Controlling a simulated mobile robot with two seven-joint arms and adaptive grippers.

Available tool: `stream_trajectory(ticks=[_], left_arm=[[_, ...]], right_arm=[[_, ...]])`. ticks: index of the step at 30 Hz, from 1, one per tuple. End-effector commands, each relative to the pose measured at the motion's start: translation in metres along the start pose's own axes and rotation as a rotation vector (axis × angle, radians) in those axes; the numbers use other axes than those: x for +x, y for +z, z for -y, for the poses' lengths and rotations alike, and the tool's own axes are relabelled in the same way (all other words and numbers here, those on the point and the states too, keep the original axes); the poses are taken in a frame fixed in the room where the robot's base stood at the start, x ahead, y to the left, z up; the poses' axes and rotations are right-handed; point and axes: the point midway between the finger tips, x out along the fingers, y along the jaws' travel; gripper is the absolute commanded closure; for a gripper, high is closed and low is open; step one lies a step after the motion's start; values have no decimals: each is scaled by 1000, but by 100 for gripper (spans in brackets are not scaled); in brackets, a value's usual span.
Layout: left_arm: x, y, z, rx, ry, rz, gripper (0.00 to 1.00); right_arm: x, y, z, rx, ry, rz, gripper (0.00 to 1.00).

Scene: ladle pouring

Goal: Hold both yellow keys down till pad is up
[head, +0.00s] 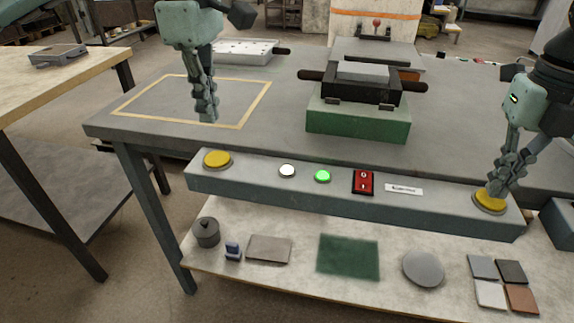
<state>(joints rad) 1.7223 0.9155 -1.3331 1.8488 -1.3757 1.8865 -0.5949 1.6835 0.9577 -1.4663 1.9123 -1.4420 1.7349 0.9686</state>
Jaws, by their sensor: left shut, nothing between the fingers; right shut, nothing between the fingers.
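The left yellow key (217,158) sits at the left end of the grey front bar, with nothing on it. My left gripper (207,117) is shut and empty, pointing down behind this key, over the yellow-outlined area. The right yellow key (490,204) is at the bar's right end, partly hidden by my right gripper (494,193). That gripper is shut, with its tips at the key; I cannot tell whether the key is pressed. A light grey slab (362,71), perhaps the pad, lies on a black frame with side handles above a green block (358,124).
The grey bar (260,187) also has a white button (287,171), a lit green button (323,176) and a red switch (363,182). A shallow tray (240,47) lies behind the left gripper. The lower shelf (300,282) holds plates and small items.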

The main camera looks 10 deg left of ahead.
Motion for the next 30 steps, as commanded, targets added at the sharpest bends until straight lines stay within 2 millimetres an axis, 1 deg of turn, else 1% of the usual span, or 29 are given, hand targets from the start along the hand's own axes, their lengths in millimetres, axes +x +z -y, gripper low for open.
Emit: stream_trajectory(ticks=[1, 18, 21, 30], left_arm=[[-5, 0, 0, 0, 0, 0, 100], [-32, 0, 0, 0, 0, 0, 100], [-33, 0, 0, 0, 0, 0, 100], [-32, 0, 0, 0, 0, 0, 100]], right_arm=[[-7, 0, 0, 0, 0, 0, 100], [-53, 0, 0, 1, 1, 1, 100], [-57, 0, 0, 1, 1, 1, 100], [-56, 0, 0, 0, 1, 1, 100]])
